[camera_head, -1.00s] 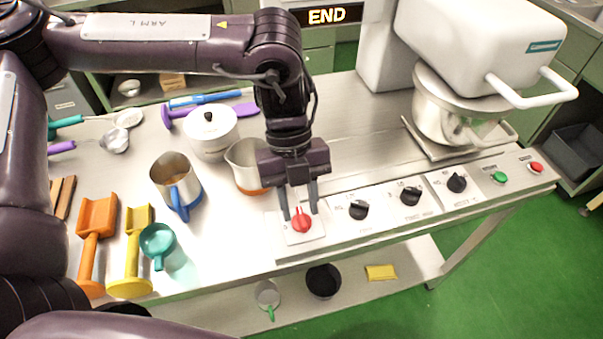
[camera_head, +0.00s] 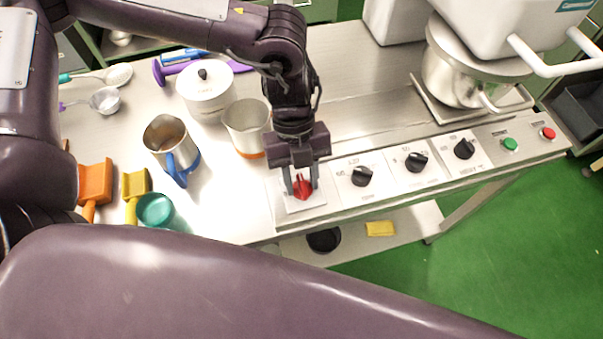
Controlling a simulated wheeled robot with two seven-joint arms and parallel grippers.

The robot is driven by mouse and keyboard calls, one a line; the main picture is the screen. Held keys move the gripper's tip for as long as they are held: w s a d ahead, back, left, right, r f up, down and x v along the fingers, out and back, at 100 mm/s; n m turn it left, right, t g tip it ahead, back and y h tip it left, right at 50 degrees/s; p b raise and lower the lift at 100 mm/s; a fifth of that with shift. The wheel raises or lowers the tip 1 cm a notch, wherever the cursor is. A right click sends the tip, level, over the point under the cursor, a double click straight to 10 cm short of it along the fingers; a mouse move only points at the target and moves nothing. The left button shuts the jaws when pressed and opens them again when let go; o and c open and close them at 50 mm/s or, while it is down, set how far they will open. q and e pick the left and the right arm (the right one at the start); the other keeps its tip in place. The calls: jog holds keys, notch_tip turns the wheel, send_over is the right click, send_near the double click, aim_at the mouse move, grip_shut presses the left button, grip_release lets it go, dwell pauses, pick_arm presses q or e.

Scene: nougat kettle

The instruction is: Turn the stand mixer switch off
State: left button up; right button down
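The stand mixer (camera_head: 480,25) is a white machine with a steel bowl (camera_head: 460,75) at the top right. A control panel runs along the table's front edge. At its left end is a red rotary switch (camera_head: 302,188) on a pale plate. My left gripper (camera_head: 301,186) points down over this switch, one finger on each side of it. The fingers are apart, with the red knob between them. I cannot tell whether they touch it. My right gripper is not in view.
Black knobs (camera_head: 362,176) (camera_head: 416,161) (camera_head: 464,149), a green button (camera_head: 510,144) and a red button (camera_head: 548,133) lie right along the panel. A white lidded pot (camera_head: 205,95), a steel beaker (camera_head: 246,125), a jug (camera_head: 166,140) and scoops (camera_head: 95,183) stand left. My purple arm link covers the foreground.

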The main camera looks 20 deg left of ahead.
pick_arm(q)
jog(key=c, duration=0.7)
grip_shut()
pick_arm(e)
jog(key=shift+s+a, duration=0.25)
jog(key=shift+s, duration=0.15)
